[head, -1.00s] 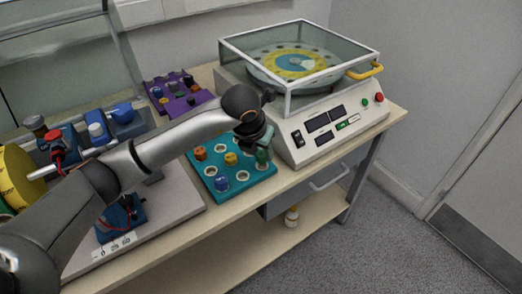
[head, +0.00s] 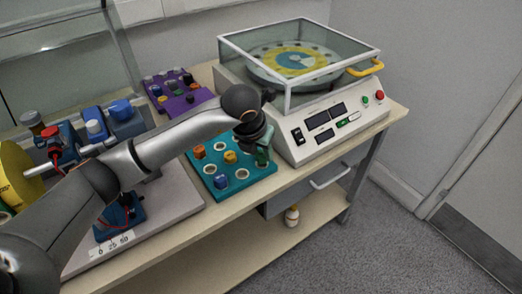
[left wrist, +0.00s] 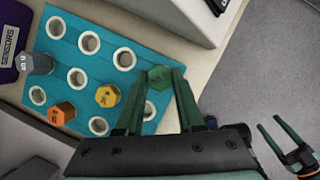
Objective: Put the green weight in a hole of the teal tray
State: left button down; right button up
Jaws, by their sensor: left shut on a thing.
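The teal tray (head: 264,173) lies on the bench, with rows of white-rimmed holes; it also shows in the left wrist view (left wrist: 62,22). My left gripper (head: 260,152) is over its front right corner, shut on the green weight (left wrist: 160,77). In the left wrist view the weight is between the fingertips (left wrist: 158,84) at the corner hole position; I cannot tell whether it is seated. An orange weight (head: 199,152), a yellow weight (head: 230,157) and a blue weight (head: 221,182) stand in other holes. My right gripper (left wrist: 281,132) is open and empty in the left wrist view.
A glass-covered turntable machine (head: 335,130) stands close to the tray's right. A grey weight (left wrist: 38,63) shows near the teal tray's edge. Apparatus with blue blocks (head: 120,112) stands at left.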

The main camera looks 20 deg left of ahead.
pick_arm(q)
jog(key=shift+f+b, duration=0.55)
jog(key=shift+f, duration=0.15)
pick_arm(e)
jog(key=shift+f, duration=0.65)
pick_arm(q)
jog(key=shift+c, duration=2.2)
grip_release()
pick_arm(e)
jog(key=shift+s, duration=0.1)
